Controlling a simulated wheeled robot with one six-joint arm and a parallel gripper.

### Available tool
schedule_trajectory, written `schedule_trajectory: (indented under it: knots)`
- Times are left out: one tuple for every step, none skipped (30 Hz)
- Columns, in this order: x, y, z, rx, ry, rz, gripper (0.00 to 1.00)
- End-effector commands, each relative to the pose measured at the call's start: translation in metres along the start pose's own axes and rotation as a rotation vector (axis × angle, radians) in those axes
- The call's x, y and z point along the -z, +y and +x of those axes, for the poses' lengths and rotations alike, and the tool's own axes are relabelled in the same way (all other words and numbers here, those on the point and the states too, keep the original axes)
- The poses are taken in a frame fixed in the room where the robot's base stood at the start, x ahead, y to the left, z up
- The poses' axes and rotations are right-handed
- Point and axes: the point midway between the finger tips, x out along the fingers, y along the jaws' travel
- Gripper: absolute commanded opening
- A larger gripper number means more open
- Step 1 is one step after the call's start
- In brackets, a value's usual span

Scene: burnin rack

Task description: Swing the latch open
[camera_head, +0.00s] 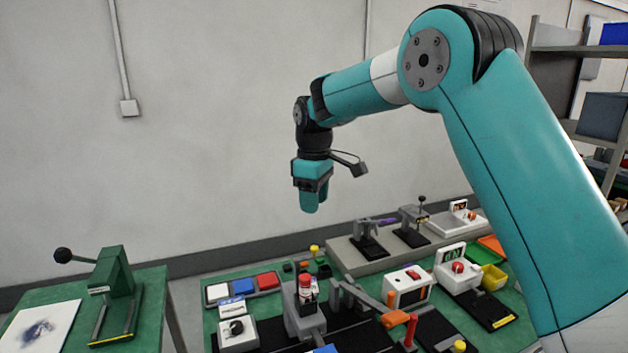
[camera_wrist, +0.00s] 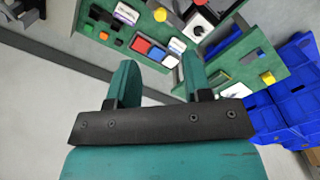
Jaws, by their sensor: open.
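My gripper (camera_head: 310,203) hangs pointing down in the air, well above and behind the green workbench. In the wrist view its two fingers (camera_wrist: 158,72) are apart with nothing between them. A grey lever with an orange handle (camera_head: 393,318) lies over a dark strip on the bench, beside a grey fixture (camera_head: 304,318) topped by a red-capped part (camera_head: 305,285). This lever looks most like the latch, but I cannot tell for sure. My gripper is apart from it. The lever is not clearly identifiable in the wrist view.
Red, blue and white blocks (camera_head: 268,281) sit at the bench's left. A white box (camera_head: 408,286) and a red-button box (camera_head: 458,268) stand right. A grey rear shelf (camera_head: 345,254) bears small clamps. A green press (camera_head: 113,275) stands on the left table. Blue bins (camera_wrist: 285,100) show in the wrist view.

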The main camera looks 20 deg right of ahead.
Motion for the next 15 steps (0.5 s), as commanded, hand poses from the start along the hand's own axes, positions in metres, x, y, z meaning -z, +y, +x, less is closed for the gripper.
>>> schedule_trajectory:
  knots:
    - [0.000, 0.000, -0.011, -0.003, 0.004, 0.000, 0.45]
    - [0.001, 0.001, -0.018, -0.004, 0.004, 0.000, 0.45]
    - [0.001, 0.001, -0.026, -0.003, 0.004, 0.000, 0.45]
    - [0.001, 0.000, -0.032, -0.003, 0.004, 0.000, 0.45]
    - [0.000, 0.000, -0.037, -0.002, 0.003, 0.000, 0.45]
    - [0.001, 0.001, -0.043, -0.002, 0.003, 0.000, 0.45]
    - [0.001, 0.000, -0.047, -0.001, 0.002, 0.000, 0.45]
    - [0.001, 0.000, -0.051, -0.001, 0.002, 0.000, 0.45]
    - [0.001, 0.000, -0.055, -0.001, 0.002, 0.000, 0.45]
    - [0.000, 0.000, -0.057, -0.001, 0.001, 0.000, 0.45]
    - [0.000, 0.000, -0.059, 0.000, 0.000, 0.000, 0.45]
    - [0.000, 0.000, -0.061, -0.001, 0.001, 0.000, 0.45]
    - [0.000, 0.000, -0.062, -0.001, 0.001, 0.000, 0.45]
    - [0.000, 0.000, -0.062, -0.001, 0.001, 0.000, 0.45]
    - [0.000, 0.000, -0.063, 0.000, 0.000, 0.000, 0.45]
